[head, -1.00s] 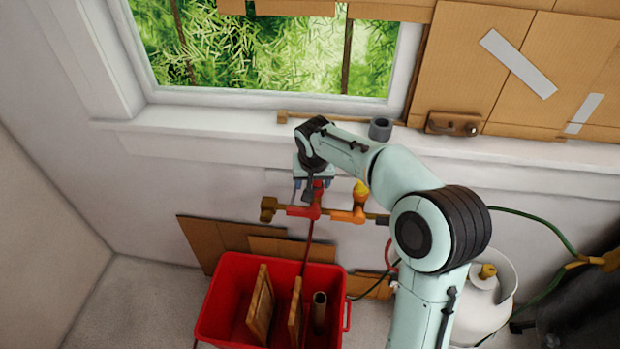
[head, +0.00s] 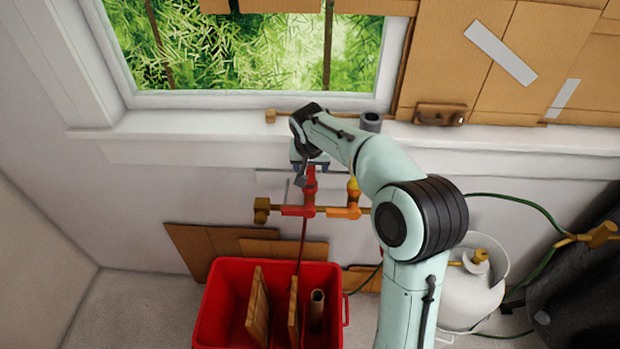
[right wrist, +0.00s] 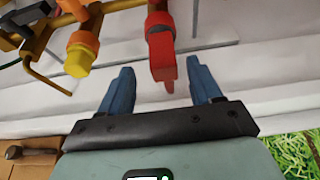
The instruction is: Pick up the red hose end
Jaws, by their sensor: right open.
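The red hose end (head: 310,182) is an upright red fitting on the brass pipe below the window sill. A thin dark red hose (head: 303,232) hangs below it towards the red crate. My right gripper (head: 309,168) is at the top of the red fitting, partly hidden by its own wrist. In the right wrist view the gripper (right wrist: 160,78) is open, with blue fingers on either side of the red fitting (right wrist: 162,48). The fitting's tip is closer to the right finger; I cannot tell whether they touch. My left gripper is not in view.
An orange fitting (head: 345,212) with a yellow top (head: 353,188) stands just right on the same pipe (head: 262,210). The red crate (head: 214,310) holds wooden boards. A white gas tank (head: 470,295) stands at right. The sill (head: 190,125) is above.

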